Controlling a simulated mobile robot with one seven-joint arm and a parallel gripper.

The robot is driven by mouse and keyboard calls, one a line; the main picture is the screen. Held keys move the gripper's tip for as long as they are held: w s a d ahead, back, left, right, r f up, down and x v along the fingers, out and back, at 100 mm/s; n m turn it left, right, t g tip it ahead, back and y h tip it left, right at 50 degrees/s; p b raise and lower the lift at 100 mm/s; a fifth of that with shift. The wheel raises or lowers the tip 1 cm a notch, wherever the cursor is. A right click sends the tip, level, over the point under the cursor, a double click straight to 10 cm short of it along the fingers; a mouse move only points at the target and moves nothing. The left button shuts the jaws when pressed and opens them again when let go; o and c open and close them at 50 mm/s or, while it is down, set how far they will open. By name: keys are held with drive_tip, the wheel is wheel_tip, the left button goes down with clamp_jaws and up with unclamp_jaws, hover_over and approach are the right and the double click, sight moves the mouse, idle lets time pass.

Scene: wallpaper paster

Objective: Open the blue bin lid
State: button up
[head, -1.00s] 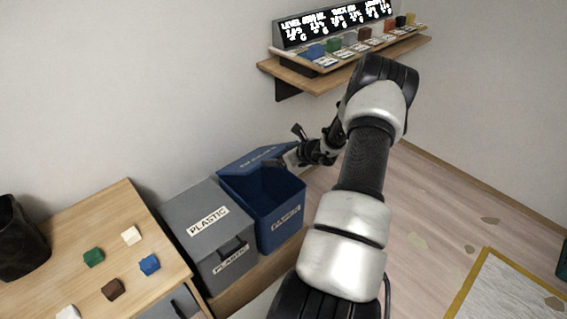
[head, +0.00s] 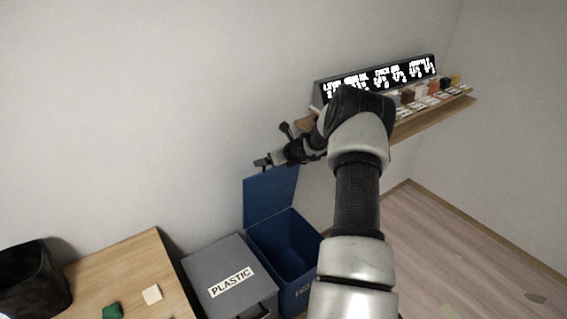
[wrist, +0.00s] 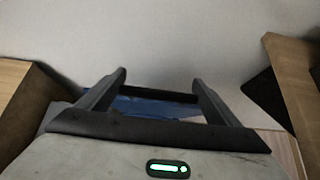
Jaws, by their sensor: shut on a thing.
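The blue bin (head: 290,240) stands behind the right side of the grey bin, with its inside showing. Its blue lid (head: 270,200) is raised and stands nearly upright at the back, close to the wall. My gripper (head: 263,162) is at the lid's top edge. In the wrist view my gripper (wrist: 160,82) has its fingers on either side of a dark bar at the edge of the blue lid (wrist: 150,107), and is shut on it. The exact contact is too small to tell in the head view.
The closed grey PLASTIC bin (head: 215,275) stands beside the blue one. A wooden table (head: 130,270) with small blocks and a black container (head: 30,280) is at left. A wall shelf (head: 430,118) with a display (head: 375,78) and blocks is at right, close behind my arm.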

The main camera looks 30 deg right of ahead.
drive_tip(key=shift+w+a+f, duration=0.1)
drive_tip(key=shift+w+f, duration=0.1)
drive_tip(key=shift+w, duration=0.45)
drive_tip(key=o, duration=1.2)
drive_tip(key=shift+f, duration=0.1)
drive_tip(key=shift+o, duration=0.9)
drive_tip(key=shift+w, duration=0.1)
drive_tip(key=shift+s+r, duration=0.35)
drive_tip(key=shift+r, duration=0.1)
drive_tip(key=b+v, duration=0.1)
drive_tip(key=v, duration=1.5)
drive_tip(key=shift+s+r+b, duration=0.15)
drive_tip(key=shift+b, duration=0.15)
